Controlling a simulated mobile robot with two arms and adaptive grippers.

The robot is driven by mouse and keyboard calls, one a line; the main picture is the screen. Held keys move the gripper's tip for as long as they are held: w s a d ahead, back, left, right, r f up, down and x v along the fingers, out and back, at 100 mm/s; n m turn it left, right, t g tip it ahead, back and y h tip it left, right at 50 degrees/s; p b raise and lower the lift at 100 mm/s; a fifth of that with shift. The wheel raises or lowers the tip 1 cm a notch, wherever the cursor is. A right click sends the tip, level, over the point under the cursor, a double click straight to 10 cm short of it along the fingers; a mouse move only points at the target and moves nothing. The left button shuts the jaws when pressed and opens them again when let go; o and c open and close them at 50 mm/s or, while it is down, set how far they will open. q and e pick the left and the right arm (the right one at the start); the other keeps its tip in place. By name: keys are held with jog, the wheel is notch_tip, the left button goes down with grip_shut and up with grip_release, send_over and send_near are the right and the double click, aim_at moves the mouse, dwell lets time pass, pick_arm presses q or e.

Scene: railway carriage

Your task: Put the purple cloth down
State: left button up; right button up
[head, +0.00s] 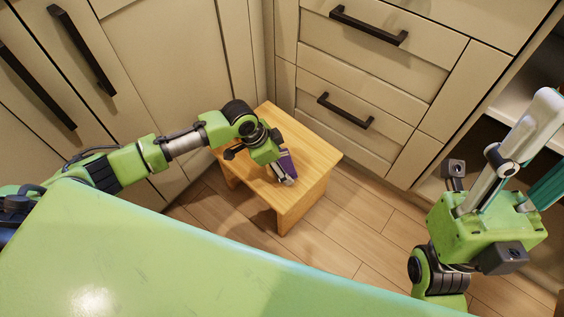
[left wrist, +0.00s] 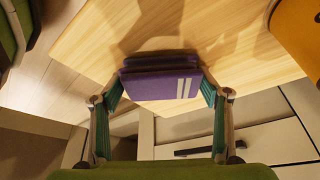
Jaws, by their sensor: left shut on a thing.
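The purple cloth (left wrist: 160,86) is a folded pad with two pale stripes at one end. It is held between the two fingertips of my left gripper (left wrist: 162,78), which is shut on it. In the head view the cloth (head: 288,161) shows as a small purple patch beside the left gripper (head: 287,176), over the top of a small wooden stool (head: 318,158). I cannot tell whether the cloth touches the stool top. My right gripper (head: 535,150) is at the right edge, pointing up and partly cut off; its opening is unclear.
The stool stands in a corner between cream cupboards (head: 165,70) and drawers (head: 370,60) with dark handles. Wooden floor (head: 350,230) is clear to its right. An open shelf (head: 520,110) is at the right. An orange surface (left wrist: 300,38) shows in the left wrist view.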

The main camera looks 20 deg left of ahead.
pick_arm(q)
jog(key=o, duration=1.1)
jog(key=v, duration=1.2)
grip_shut()
jog(key=shift+w, duration=0.1)
dwell(0.5)
